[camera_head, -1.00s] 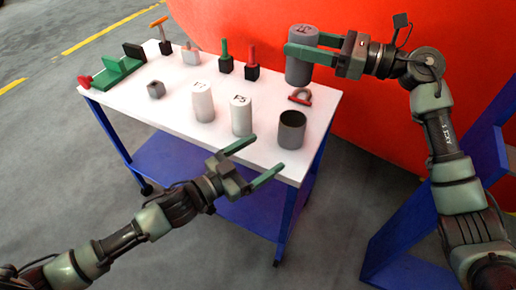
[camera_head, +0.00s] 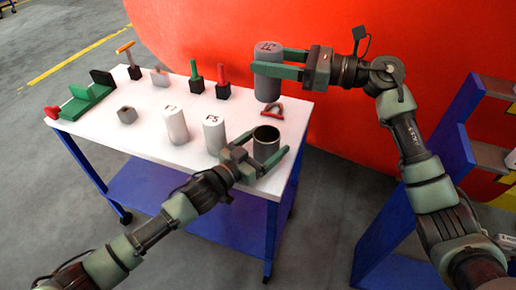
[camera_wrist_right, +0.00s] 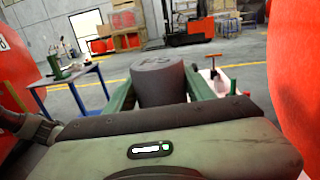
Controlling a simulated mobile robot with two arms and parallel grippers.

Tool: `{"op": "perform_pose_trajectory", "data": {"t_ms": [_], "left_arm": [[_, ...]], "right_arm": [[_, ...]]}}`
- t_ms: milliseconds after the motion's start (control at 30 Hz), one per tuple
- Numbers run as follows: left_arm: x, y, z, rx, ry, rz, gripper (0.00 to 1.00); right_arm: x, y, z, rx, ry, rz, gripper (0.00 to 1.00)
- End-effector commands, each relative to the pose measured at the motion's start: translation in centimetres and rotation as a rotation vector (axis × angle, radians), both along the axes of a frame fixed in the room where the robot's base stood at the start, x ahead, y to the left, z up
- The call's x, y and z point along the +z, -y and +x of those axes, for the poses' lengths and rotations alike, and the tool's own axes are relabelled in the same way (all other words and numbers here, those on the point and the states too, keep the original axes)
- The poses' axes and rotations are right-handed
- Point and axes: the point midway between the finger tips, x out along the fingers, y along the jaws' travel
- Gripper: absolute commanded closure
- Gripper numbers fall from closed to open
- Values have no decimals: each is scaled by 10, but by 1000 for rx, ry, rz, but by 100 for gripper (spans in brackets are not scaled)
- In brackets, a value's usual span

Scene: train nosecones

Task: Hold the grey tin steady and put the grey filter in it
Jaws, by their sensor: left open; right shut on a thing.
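The grey tin (camera_head: 266,142) is an open, dark-lined cylinder standing upright near the table's front right corner. My left gripper (camera_head: 262,154) is open at the tin, with its fingers around its lower part; I cannot tell whether they touch it. The grey filter (camera_head: 268,72) is a lettered cylinder held upright above the table's back right edge. My right gripper (camera_head: 283,63) is shut on it from the right. In the right wrist view the filter (camera_wrist_right: 158,82) sits between the two green fingers.
Two white cylinders (camera_head: 175,126) (camera_head: 214,134) stand left of the tin. A red padlock-like piece (camera_head: 272,110) lies behind the tin. Several handled tools, a green block (camera_head: 88,98) and a grey nut (camera_head: 127,115) are farther left on the white table (camera_head: 150,140). A blue shelf (camera_head: 440,160) stands at right.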

Motion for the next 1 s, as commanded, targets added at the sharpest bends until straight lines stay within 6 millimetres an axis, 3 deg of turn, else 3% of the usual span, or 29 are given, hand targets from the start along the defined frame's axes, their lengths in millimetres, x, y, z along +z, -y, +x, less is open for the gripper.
{"op": "perform_pose_trajectory", "data": {"t_ms": [300, 533, 667, 800, 1000], "left_arm": [[0, 1, 2, 0, 0, 1, 15], [0, 1, 2, 0, 0, 1, 79], [0, 1, 1, 0, 0, 1, 80], [0, 1, 2, 0, 0, 1, 80], [0, 1, 2, 1, 0, 1, 80]], "right_arm": [[1, 0, 0, 0, 1, 2, 97], [1, 0, 0, 0, 1, 2, 97], [-2, -1, 0, -19, -4, -7, 97], [-15, -1, 3, -126, -19, -33, 97], [-17, 0, 1, -276, -8, -18, 97]]}}
